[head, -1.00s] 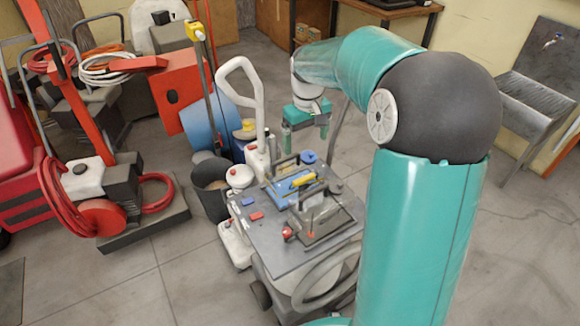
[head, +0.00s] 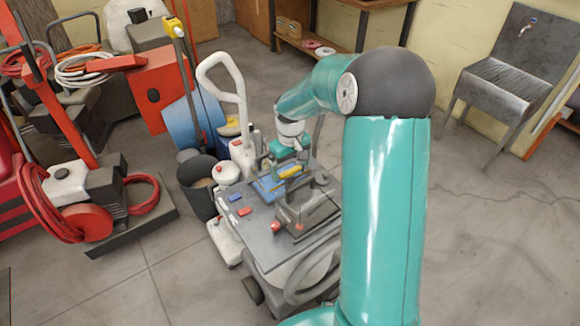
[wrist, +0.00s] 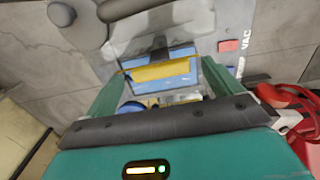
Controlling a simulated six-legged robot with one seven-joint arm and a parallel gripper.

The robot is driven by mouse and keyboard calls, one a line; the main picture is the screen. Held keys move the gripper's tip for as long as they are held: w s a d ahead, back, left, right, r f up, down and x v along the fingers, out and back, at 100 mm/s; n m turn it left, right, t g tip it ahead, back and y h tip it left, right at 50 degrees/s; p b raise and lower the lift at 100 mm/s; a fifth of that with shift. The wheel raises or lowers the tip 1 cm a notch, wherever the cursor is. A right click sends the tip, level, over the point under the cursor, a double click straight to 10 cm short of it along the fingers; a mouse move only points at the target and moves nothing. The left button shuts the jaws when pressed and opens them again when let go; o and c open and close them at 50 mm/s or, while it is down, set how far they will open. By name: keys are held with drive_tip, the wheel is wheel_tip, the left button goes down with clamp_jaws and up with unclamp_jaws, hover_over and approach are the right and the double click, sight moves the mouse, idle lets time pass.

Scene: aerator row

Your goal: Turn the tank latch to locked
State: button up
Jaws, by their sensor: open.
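The yellow latch handle (head: 290,172) lies across a blue plate (head: 268,188) on the cart's grey top. I take it for the tank latch; no locked mark is readable. In the wrist view the yellow handle (wrist: 160,72) runs nearly crosswise over the blue plate (wrist: 182,52). My gripper (head: 288,160) is low over the plate, close to the handle. In the wrist view my gripper (wrist: 163,78) is open, one finger on either side of the handle's line. Nothing is held. Whether the fingers touch the handle cannot be told.
Blue (head: 235,197) and red (head: 245,211) buttons sit on the cart top (head: 232,225). A dark bracket with a red knob (head: 275,226) stands nearby. A white loop handle (head: 222,75) rises behind. A black bucket (head: 197,185) stands left.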

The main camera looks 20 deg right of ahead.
drive_tip(key=shift+w+f, duration=0.1)
drive_tip(key=shift+f, duration=0.3)
drive_tip(key=c, duration=1)
